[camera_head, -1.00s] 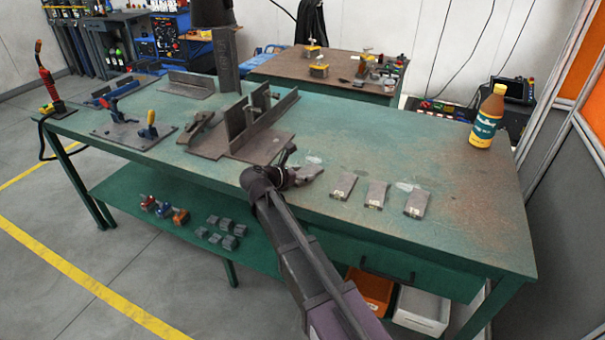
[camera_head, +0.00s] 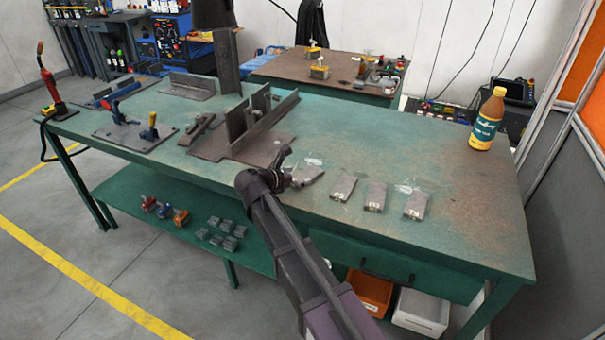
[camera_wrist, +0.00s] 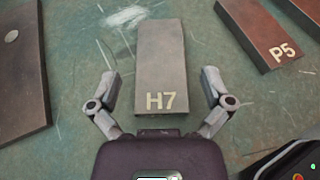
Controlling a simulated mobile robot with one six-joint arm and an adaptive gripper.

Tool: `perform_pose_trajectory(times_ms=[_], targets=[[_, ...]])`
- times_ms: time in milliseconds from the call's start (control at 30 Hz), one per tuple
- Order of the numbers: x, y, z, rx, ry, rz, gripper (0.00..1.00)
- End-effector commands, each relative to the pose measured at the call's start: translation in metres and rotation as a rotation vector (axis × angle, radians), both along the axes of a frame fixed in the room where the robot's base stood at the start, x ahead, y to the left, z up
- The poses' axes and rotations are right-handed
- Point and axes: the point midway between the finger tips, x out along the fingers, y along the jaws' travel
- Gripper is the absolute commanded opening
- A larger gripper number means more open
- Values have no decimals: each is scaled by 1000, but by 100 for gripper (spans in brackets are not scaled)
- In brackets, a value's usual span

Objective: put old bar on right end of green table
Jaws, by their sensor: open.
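My gripper (camera_head: 292,171) is open and low over the near edge of the green table (camera_head: 440,160). In the wrist view my open fingers (camera_wrist: 160,84) are on either side of a grey-brown bar marked H7 (camera_wrist: 160,55), with gaps on both sides. A redder brown bar marked P5 (camera_wrist: 262,38) lies to its right. A dark flat piece with a round spot (camera_wrist: 20,75) lies to its left. In the head view, three bars (camera_head: 343,188) (camera_head: 376,197) (camera_head: 416,205) lie in a row right of my gripper. I cannot tell which bar is the old one.
A bottle (camera_head: 487,120) stands at the table's far right corner; the right end in front of it is clear. A dark steel fixture (camera_head: 262,120) stands just left of my gripper. A clamp plate (camera_head: 135,133) is farther left. Small blocks (camera_head: 222,235) lie on the lower shelf.

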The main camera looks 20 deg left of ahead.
Motion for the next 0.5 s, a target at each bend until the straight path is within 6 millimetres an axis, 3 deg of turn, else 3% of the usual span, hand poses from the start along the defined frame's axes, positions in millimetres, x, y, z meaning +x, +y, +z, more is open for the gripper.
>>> perform_pose_trajectory(times_ms=[500], targets=[[-68,34,34,0,0,1,100]])
